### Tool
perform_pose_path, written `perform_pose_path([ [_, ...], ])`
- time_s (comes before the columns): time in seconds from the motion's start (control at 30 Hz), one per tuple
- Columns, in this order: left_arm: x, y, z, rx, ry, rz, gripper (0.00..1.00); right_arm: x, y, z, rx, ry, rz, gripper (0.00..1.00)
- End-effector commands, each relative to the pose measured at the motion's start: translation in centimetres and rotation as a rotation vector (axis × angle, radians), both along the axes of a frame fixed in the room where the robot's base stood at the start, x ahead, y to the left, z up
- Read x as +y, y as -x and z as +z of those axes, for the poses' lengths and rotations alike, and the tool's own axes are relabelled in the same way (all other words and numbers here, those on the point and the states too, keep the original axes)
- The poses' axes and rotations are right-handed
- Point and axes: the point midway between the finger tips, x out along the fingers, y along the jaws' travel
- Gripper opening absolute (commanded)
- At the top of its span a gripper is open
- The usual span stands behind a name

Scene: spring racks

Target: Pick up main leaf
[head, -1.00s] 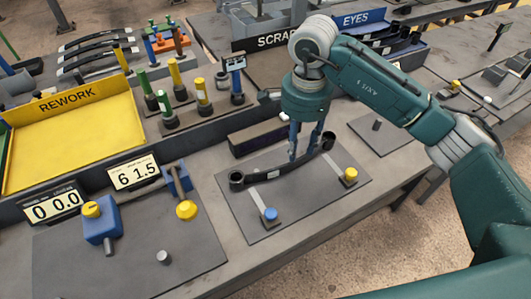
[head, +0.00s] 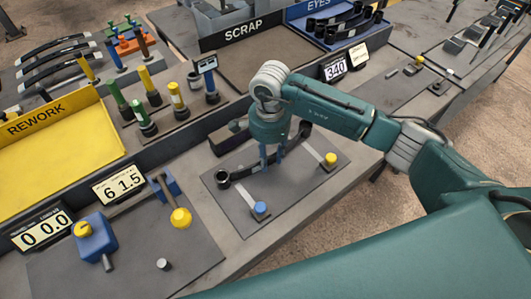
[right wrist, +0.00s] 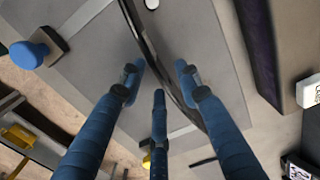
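The main leaf, a long dark curved strip with a round eye at each end (head: 241,173), lies over the grey plate (head: 238,206). My right gripper (head: 272,163) is above its middle, pointing down. In the right wrist view the leaf (right wrist: 149,48) passes between the spread blue fingers (right wrist: 160,76). The fingers look apart, with gaps to the leaf; whether any fingertip touches it I cannot tell. The gripper hides part of the leaf's middle in the head view. My left gripper is not in view.
The plate carries a blue-knobbed clamp (head: 260,209) and a yellow-knobbed clamp (head: 330,160) in front of the leaf. A dark box (head: 228,138) stands behind. The yellow rework tray (head: 62,140) is left; the scrap bin (head: 243,32) and the eyes bin (head: 340,20) are at the back.

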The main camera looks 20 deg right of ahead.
Motion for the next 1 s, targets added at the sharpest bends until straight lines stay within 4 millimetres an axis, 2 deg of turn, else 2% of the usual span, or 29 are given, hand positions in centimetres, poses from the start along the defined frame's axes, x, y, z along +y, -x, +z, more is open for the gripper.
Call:
perform_pose_path([
  [0.1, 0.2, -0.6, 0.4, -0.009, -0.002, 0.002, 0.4, 0.0, 0.1, -0.7, 0.001, 0.0, 0.001, 0.33],
  [0.3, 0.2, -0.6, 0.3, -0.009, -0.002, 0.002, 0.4, 0.0, 0.0, -0.8, 0.0, 0.0, 0.001, 0.33],
  [0.47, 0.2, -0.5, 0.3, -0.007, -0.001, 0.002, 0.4, 0.0, 0.0, -0.8, 0.0, 0.0, 0.001, 0.03],
  [0.5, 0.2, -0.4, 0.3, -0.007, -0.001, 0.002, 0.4, 0.0, 0.0, -0.8, 0.0, 0.0, 0.001, 0.0],
  [0.87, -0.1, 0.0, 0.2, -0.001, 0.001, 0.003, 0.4, 0.1, -0.2, -0.4, -0.005, -0.003, 0.001, 0.0],
  [1.0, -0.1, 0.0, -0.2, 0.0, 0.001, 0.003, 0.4, 0.1, -0.3, 0.5, -0.009, -0.003, 0.001, 0.0],
])
